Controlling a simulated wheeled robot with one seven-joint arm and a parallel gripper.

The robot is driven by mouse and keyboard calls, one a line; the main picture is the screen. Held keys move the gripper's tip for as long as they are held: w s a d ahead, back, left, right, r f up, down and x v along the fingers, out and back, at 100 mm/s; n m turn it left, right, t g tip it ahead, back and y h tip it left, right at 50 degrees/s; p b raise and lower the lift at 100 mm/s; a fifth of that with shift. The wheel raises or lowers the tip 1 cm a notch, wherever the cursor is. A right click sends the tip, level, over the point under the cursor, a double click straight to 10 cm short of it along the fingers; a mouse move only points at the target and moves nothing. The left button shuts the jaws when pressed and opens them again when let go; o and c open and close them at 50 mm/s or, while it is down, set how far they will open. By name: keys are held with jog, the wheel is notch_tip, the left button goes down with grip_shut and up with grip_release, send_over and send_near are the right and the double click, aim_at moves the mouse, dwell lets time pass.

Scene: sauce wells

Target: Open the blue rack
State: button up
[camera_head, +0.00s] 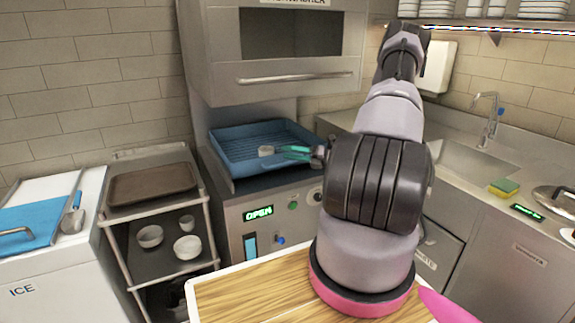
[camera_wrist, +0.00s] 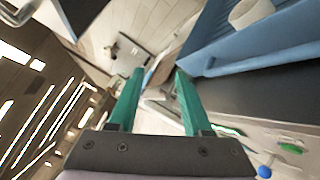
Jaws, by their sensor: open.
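The blue rack (camera_head: 228,157) is a shallow tray with a ribbed floor, sitting in the dishwasher under its raised hood. It also shows at the upper right of the wrist view (camera_wrist: 262,45). A small white cup (camera_head: 266,150) lies in the rack and shows in the wrist view too (camera_wrist: 250,12). My gripper (camera_head: 288,152) has teal fingers and appears at the rack's right front side in the head view. In the wrist view its fingers (camera_wrist: 158,75) are apart with nothing held between them, and the rack is to their right. I cannot tell whether a finger touches the rack.
The dishwasher hood (camera_head: 285,78) hangs above the rack, and its panel display (camera_head: 258,213) reads OPEN. A cart (camera_head: 112,213) with a brown tray (camera_head: 150,184) and several bowls stands left. The ice chest (camera_head: 60,270) is farther left. A wooden board (camera_head: 245,297) lies in front.

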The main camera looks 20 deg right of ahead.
aim_at(288, 164)
jog(key=d+f+m+t+h, duration=0.6)
jog(key=d+f+m, duration=0.1)
jog(key=f+m, duration=0.35)
jog(key=x, duration=1)
jog(key=shift+r, duration=0.1)
jog(key=shift+c, duration=0.3)
grip_shut()
jog(key=shift+d, duration=0.1)
